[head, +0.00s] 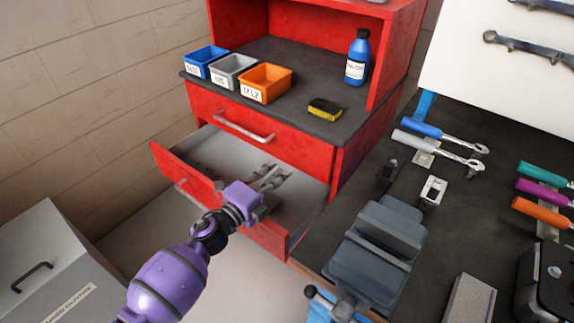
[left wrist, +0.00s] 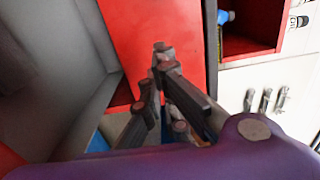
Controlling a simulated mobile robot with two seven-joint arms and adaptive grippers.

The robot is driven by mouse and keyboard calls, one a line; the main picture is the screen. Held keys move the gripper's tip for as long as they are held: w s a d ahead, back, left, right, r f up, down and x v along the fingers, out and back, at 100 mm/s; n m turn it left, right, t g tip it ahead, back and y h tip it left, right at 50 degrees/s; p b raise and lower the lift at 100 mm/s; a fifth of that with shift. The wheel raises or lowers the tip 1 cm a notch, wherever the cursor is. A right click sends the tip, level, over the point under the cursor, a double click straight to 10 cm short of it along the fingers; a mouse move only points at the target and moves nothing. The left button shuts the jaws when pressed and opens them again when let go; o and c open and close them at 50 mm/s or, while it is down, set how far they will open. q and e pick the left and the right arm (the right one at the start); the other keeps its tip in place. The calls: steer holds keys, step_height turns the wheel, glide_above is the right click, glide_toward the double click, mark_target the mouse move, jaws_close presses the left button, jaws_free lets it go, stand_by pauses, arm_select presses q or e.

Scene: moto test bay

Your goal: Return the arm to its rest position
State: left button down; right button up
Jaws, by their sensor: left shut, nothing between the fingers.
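My left arm is purple and comes in from the bottom left of the head view. My left gripper (head: 272,178) is over the open lower drawer (head: 225,150) of the red cabinet (head: 385,55). Its fingers are shut with nothing between them. I cannot tell how far above the drawer floor they are. In the left wrist view the grey fingers (left wrist: 158,75) show in front of a red panel, with a grey wall to the left. My right gripper is not in either view.
Blue (head: 206,62), grey (head: 233,72) and orange (head: 266,83) bins, a blue bottle (head: 358,58) and a yellow-black block (head: 325,109) stand on the cabinet top. A vise (head: 378,255) and tools are on the dark bench at right. A grey box (head: 45,265) stands at lower left.

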arm_select(q)
steer(key=s+a+n+y, duration=0.1)
steer(key=s+a+n, duration=0.1)
steer(key=a+n, duration=0.1)
steer(key=s+a+f+n+t+y, duration=0.1)
steer(key=s+a+n+y, duration=0.1)
steer(key=n, duration=0.1)
steer(key=s+a+f+n+y+p, duration=0.1)
steer(key=s+a+n, duration=0.1)
steer(key=a+n, duration=0.1)
steer(key=shift+a+n, duration=0.3)
steer(key=s+a+f+n+g+y+p, duration=0.2)
steer(key=s+a+f+n, duration=0.1)
steer(key=s, duration=0.9)
steer(key=s+a+f+n+g+y+p, duration=0.2)
steer(key=s+f+n, duration=0.3)
steer(key=s, duration=0.8)
steer(key=s+a+f+n+g+y+p, duration=0.2)
steer(key=s+n, duration=0.5)
steer(key=s, duration=0.6)
step_height(320, 180, down, 2)
steer(key=shift+a+f+n+g+y+p, duration=0.15)
steer(key=shift+a+n+g+y+p, duration=0.25)
steer(key=shift+a, duration=0.65)
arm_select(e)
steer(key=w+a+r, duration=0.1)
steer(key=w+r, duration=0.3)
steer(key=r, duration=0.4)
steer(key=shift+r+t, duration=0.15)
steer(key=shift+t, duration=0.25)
